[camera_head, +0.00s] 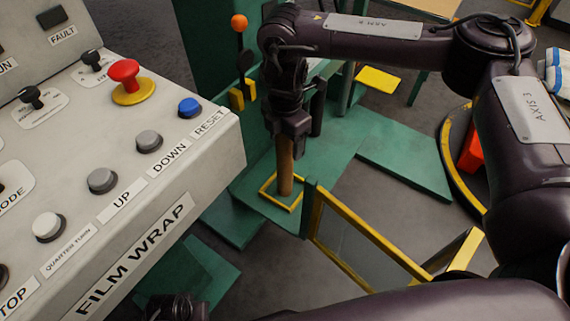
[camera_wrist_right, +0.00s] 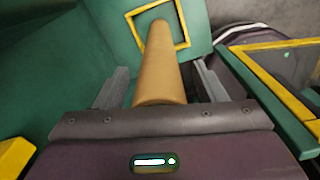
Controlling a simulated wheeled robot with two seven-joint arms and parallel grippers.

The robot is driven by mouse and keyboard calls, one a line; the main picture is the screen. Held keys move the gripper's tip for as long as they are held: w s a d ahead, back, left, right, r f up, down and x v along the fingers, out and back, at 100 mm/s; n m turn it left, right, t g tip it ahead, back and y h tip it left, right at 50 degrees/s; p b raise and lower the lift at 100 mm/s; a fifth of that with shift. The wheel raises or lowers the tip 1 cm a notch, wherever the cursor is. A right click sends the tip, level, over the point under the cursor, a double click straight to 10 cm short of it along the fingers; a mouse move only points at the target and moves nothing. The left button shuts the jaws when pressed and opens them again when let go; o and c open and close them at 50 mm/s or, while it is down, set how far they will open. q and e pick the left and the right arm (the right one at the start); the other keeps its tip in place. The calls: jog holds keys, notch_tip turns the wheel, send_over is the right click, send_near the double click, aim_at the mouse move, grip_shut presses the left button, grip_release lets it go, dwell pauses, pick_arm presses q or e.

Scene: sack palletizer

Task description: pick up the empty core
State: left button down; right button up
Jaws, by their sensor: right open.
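The empty core is a brown cardboard tube (camera_head: 285,165) standing upright inside a yellow square outline on a green surface. In the right wrist view the core (camera_wrist_right: 160,65) runs from the yellow square up to between my fingers. My right gripper (camera_head: 287,135) is at the top of the core from above, its fingers open on either side of it. In the right wrist view the right gripper's fingers (camera_wrist_right: 163,85) show gaps to the core on both sides. A dark part at the bottom edge of the head view may be my left gripper; its fingers cannot be made out.
The film wrap control panel (camera_head: 150,215) with several buttons stands at the left. A yellow-framed gate (camera_head: 370,245) stands to the right of the core. A green column and an orange-knobbed lever (camera_head: 239,23) are behind. A round yellow-edged platform (camera_head: 452,165) is at the right.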

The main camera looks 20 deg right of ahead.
jog(key=shift+f, duration=0.2)
jog(key=c, duration=1.3)
